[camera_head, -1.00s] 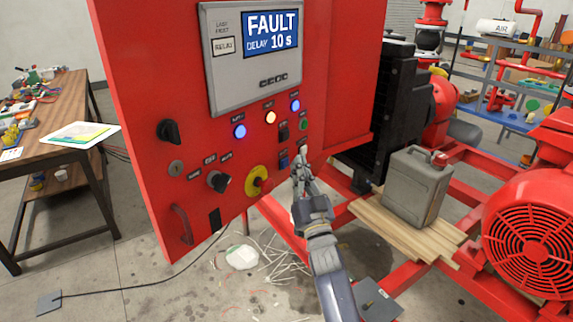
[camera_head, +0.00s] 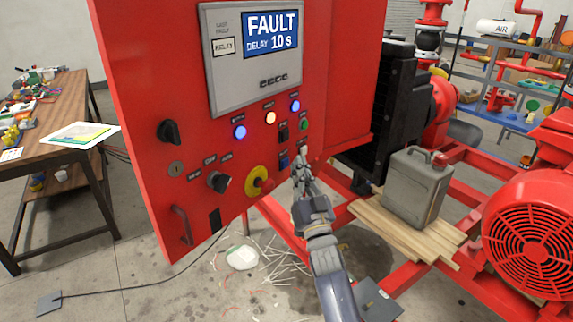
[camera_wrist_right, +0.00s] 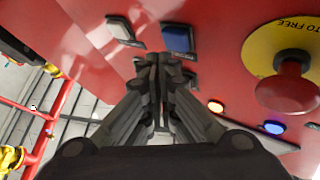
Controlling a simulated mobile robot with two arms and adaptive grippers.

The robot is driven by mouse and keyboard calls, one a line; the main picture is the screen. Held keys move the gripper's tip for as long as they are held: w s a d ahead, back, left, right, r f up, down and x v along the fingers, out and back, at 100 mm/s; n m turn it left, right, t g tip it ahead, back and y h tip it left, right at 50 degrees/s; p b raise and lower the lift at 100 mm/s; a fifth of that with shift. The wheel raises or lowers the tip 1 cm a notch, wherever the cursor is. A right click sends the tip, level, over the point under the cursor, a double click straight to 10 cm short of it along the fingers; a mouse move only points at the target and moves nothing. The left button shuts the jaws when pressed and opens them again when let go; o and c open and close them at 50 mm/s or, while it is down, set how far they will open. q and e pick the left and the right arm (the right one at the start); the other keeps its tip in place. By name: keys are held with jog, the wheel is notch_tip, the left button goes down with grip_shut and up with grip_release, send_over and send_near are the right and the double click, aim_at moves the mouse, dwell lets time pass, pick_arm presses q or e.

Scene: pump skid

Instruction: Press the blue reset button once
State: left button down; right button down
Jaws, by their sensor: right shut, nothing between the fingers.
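The blue reset button (camera_head: 284,161) is on the lower right of the red control panel (camera_head: 150,90), right of the yellow-ringed red emergency stop. In the right wrist view it is a blue rectangular button (camera_wrist_right: 178,38), just beyond my fingertips and slightly right of them. My right gripper (camera_head: 301,156) is shut and empty, its fingers pointing at the panel close beside the button. Its closed fingertips also show in the right wrist view (camera_wrist_right: 160,62). I cannot tell any contact; the fingertips appear apart from the blue face. My left gripper is not in view.
A white button (camera_wrist_right: 120,28) sits beside the blue one. The emergency stop (camera_head: 258,180) is close on the left. The screen (camera_head: 270,35) reads FAULT, DELAY 10 s. A grey jerrycan (camera_head: 415,188) stands on boards right of my arm, near red skid rails.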

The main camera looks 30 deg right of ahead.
jog(key=shift+w+a, duration=0.1)
jog(key=shift+w, duration=0.05)
jog(key=shift+w+a, duration=0.1)
jog(key=shift+w, duration=0.2)
jog(key=shift+w+a+b, duration=0.15)
jog(key=shift+w+b, duration=0.2)
dwell(0.7)
jog(key=shift+s, duration=0.1)
jog(key=shift+s+d+p, duration=0.35)
jog(key=shift+s+p, duration=0.05)
jog(key=shift+s, duration=0.3)
jog(key=s, duration=0.1)
jog(key=s+d+p, duration=0.1)
jog(key=s, duration=0.1)
jog(key=s+d+p, duration=0.1)
jog(key=shift+s, duration=0.25)
